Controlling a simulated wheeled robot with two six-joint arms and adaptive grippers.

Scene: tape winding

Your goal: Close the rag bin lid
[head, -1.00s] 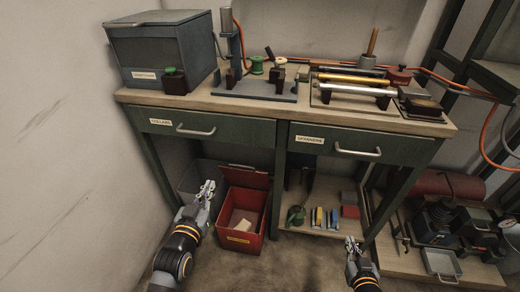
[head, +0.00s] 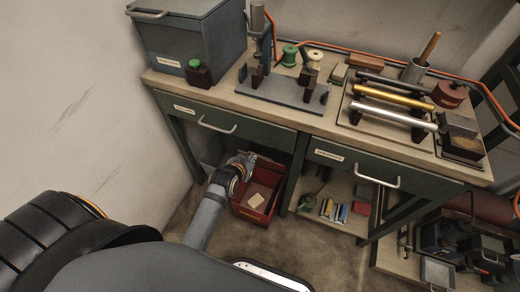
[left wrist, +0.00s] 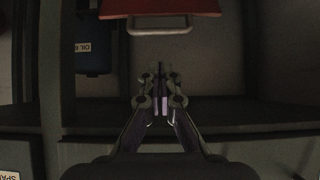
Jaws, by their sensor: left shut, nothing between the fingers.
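The red rag bin (head: 258,216) stands on the floor under the left part of the bench in the head view. Its lid (head: 273,172) is raised at the back, and a pale block lies inside. My left gripper (head: 249,158) is at the bin's back left, near the raised lid, partly hidden by its own wrist. In the left wrist view the shut, empty left fingers (left wrist: 160,82) point below a red panel (left wrist: 165,8) with a metal handle (left wrist: 160,30), apparently the lid. The fingers look apart from the handle. My right gripper is out of view.
The bench's drawer fronts (head: 238,128) overhang the bin. A lower shelf (head: 335,218) with several small items is to its right. In the left wrist view a blue labelled container (left wrist: 93,50) is at upper left. Floor in front of the bin is clear.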

